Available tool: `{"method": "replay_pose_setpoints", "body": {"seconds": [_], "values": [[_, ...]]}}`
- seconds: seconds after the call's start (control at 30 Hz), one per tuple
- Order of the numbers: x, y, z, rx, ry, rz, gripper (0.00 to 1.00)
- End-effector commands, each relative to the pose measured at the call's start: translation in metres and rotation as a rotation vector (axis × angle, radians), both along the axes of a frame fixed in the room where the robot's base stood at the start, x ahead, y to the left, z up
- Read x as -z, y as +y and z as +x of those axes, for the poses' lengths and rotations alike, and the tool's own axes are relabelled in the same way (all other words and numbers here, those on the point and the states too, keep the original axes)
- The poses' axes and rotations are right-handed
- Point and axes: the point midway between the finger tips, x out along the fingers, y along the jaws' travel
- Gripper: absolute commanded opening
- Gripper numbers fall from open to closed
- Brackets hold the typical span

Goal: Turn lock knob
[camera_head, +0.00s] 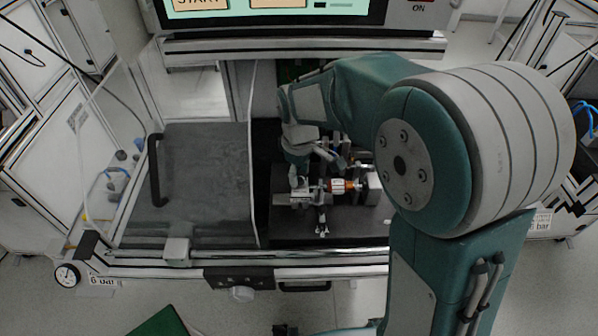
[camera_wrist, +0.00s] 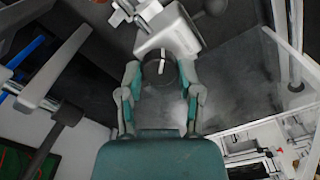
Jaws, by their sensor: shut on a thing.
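The lock knob (camera_wrist: 160,72) is a dark round knob with a white line across its face, seen in the wrist view. My gripper (camera_wrist: 160,76) has one finger on each side of it and is shut on it. The knob sits at the end of a light grey block (camera_wrist: 168,35). In the head view my gripper (camera_head: 298,172) reaches down to the left end of the test fixture and hides the knob. The stator (camera_head: 340,186), with orange-copper and white parts, lies in the fixture to the right of my gripper.
A clear panel (camera_head: 255,150) stands upright just left of the fixture. A dark plate with a black handle (camera_head: 155,170) lies further left. A screen (camera_head: 270,8) overhangs the back. A metal clamp (camera_head: 322,222) stands at the front of the fixture.

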Motion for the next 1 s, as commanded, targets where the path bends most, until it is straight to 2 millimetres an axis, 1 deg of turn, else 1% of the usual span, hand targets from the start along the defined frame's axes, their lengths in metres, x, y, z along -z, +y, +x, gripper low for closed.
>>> {"method": "replay_pose_setpoints", "body": {"seconds": [0.03, 0.33, 0.37, 0.4, 0.43, 0.83, 0.93, 1.0], "values": [[0.003, 0.000, -0.003, -0.001, 0.012, -0.002, 0.00], [0.003, 0.000, -0.003, -0.001, 0.011, -0.002, 0.00], [0.003, 0.000, -0.003, -0.001, 0.011, -0.002, 0.55], [0.003, 0.000, -0.003, -0.001, 0.011, -0.002, 0.73], [0.003, 0.000, -0.003, -0.001, 0.010, -0.001, 0.81], [-0.001, 0.000, 0.000, 0.000, 0.001, 0.000, 0.81], [-0.009, 0.000, 0.000, 0.000, -0.001, 0.001, 0.81], [-0.020, 0.000, 0.000, 0.000, -0.003, 0.002, 0.81]]}}
